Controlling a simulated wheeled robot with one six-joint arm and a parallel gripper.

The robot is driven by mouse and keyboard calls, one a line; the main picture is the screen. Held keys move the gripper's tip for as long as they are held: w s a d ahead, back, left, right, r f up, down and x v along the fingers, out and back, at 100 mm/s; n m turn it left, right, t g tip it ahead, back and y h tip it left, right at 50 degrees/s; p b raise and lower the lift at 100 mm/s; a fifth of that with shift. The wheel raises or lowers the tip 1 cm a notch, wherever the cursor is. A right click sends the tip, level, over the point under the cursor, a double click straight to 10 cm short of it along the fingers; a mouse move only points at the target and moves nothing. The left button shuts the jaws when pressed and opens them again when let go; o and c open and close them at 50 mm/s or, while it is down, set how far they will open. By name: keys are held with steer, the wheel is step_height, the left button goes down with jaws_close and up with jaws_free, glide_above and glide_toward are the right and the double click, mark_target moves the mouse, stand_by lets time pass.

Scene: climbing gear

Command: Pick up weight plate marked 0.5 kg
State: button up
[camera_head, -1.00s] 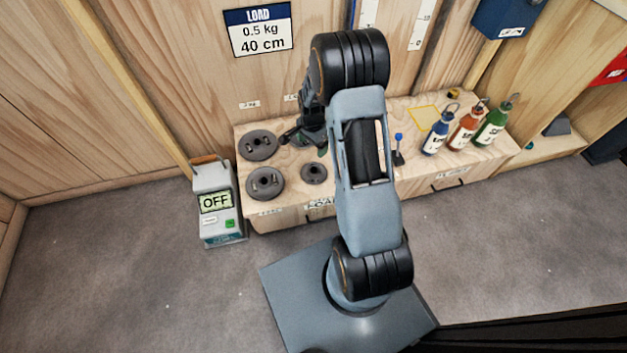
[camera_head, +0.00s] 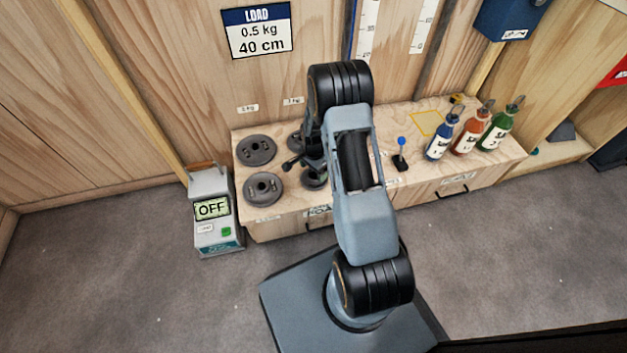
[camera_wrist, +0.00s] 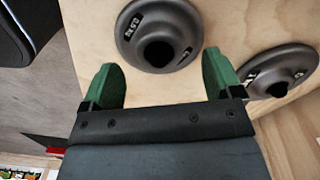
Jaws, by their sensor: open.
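The weight plate marked 0.5 kg is a dark grey disc with a raised hub and centre hole. In the wrist view the 0.5 kg plate (camera_wrist: 134,26) lies on the wooden top, just beyond my gripper (camera_wrist: 162,76). The green fingers are open and empty, spread apart on the near side of the plate, with its near edge reaching between their tips. In the head view a small front plate (camera_head: 314,180), apparently the same one, is partly hidden beneath my gripper (camera_head: 312,166). Whether the fingers touch it cannot be told.
A second plate (camera_wrist: 283,69) lies close to the right finger in the wrist view. Two larger plates, a back one (camera_head: 256,150) and a front one (camera_head: 263,188), lie to the left. A blue-knobbed lever (camera_head: 401,153) and several bottles (camera_head: 438,143) stand to the right.

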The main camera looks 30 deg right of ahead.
mark_target(314, 174)
step_height(314, 174, down, 3)
steer(key=shift+f+b, duration=0.15)
steer(key=shift+b, duration=0.4)
steer(key=shift+c, duration=0.5)
steer(key=c, duration=1.4)
